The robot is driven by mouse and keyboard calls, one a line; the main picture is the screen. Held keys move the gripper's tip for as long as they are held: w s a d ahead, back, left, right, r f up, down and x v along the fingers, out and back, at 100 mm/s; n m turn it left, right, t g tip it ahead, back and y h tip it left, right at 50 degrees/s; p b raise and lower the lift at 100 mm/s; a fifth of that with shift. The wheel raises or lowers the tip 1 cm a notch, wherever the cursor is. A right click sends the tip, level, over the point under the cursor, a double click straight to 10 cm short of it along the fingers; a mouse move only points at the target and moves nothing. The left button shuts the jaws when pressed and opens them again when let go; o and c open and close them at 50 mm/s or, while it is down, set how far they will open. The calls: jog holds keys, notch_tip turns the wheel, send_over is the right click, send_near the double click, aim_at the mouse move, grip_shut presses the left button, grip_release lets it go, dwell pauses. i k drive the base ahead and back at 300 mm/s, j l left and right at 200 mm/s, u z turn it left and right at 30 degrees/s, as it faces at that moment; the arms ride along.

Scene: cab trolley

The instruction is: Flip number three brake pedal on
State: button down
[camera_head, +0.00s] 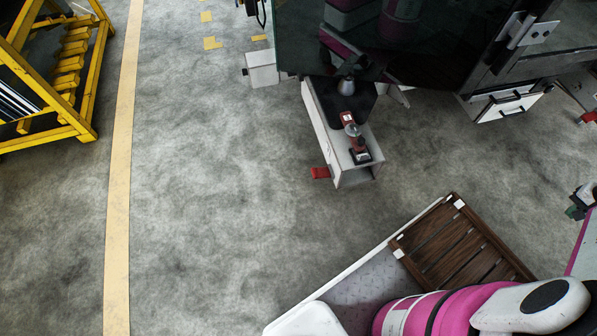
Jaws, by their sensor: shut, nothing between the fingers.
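A red pedal (320,172) sticks out to the left near the near end of a white beam (322,130) of the trolley, low by the floor. Another red pedal-like piece (588,117) shows at the right edge, partly cut off. I cannot read any numbers, so I cannot tell which of them is number three. From this view I cannot tell whether either is pressed down. My gripper is not in view. My pink and white arm link is at the bottom right, well apart from the red pedal.
A red and black tool (354,140) stands on the white beam. The trolley's dark glass panel (400,40) overhangs behind it. A brown slatted wooden piece (455,240) lies at lower right. A yellow rack (70,75) stands upper left, beside a yellow floor line (122,170). The grey floor between is clear.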

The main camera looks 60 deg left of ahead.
aim_at(317, 173)
jog(key=k+l+u, duration=0.1)
jog(key=u, duration=2.75)
jog(key=k+l+u, duration=0.15)
jog(key=k, duration=0.1)
